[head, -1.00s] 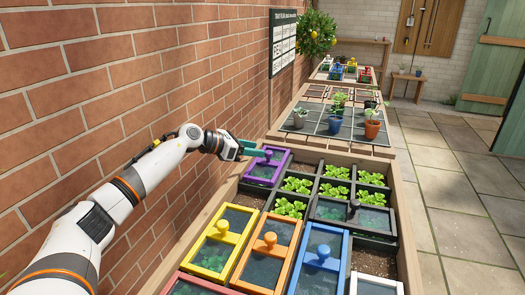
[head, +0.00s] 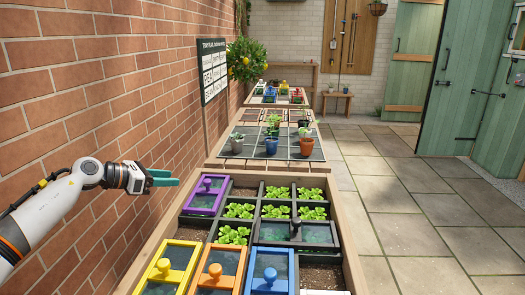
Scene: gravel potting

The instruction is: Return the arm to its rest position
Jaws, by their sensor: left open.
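My left gripper (head: 163,178), with teal fingers, is at the left of the head view, beside the brick wall. It is open and empty, left of the purple-framed lid (head: 206,195) on the planter bed and apart from its knob. My left arm (head: 50,215) comes in from the lower left. My right gripper is out of the view.
The wooden planter bed (head: 345,235) holds seedlings (head: 278,212) and yellow (head: 166,270), orange (head: 216,272), blue (head: 270,272) and black (head: 296,232) lids. Behind it, potted plants stand on a gridded table (head: 240,147). The brick wall (head: 90,90) borders the left. Paving (head: 410,210) at right is clear.

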